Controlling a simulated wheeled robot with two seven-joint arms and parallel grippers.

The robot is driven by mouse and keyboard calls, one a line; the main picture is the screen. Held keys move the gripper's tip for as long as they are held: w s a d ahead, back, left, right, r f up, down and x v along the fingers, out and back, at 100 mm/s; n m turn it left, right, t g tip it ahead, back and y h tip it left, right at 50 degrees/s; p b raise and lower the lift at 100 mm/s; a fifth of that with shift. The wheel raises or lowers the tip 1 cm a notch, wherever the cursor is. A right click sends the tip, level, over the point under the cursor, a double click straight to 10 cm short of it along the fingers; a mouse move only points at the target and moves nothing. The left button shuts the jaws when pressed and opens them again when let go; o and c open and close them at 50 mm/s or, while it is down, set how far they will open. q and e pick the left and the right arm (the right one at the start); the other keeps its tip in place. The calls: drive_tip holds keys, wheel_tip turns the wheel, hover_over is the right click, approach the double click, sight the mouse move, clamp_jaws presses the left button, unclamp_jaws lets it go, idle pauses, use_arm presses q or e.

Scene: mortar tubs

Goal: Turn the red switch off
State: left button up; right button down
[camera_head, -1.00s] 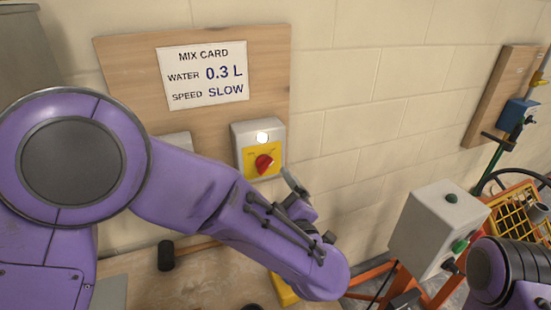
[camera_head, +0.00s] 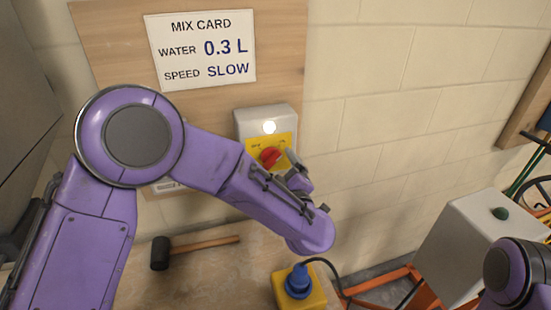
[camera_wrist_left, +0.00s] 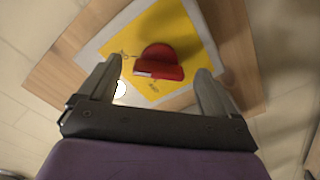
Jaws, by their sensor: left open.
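The red switch (camera_head: 270,156) is a rotary knob on a yellow plate, on a grey box (camera_head: 264,116) fixed to a wooden board. A round white lamp (camera_head: 269,127) above it is lit. In the left wrist view the red switch (camera_wrist_left: 159,62) lies just beyond and between the fingertips of my left gripper (camera_wrist_left: 158,75). The gripper is open, with no contact visible. In the head view my left gripper (camera_head: 291,166) is at the lower right of the knob, partly hidden by my own wrist. My right gripper is out of view.
A mix card (camera_head: 202,50) hangs above the switch box. A black mallet (camera_head: 195,249) lies on the bench below. A yellow box with a blue plug (camera_head: 298,281) and cable stands right of it.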

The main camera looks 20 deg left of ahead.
sight(272, 159)
use_arm(q)
drive_tip(key=shift+x, duration=1.05)
drive_tip(key=c, duration=1)
drive_tip(key=shift+o, duration=0.2)
drive_tip(key=shift+r+n+b, duration=0.1)
drive_tip(key=shift+n+b, duration=4.45)
drive_tip(key=shift+b, duration=1)
drive_tip(key=shift+r+n+b, duration=0.15)
drive_tip(key=shift+n+b, duration=4.4)
drive_tip(key=shift+b, duration=1)
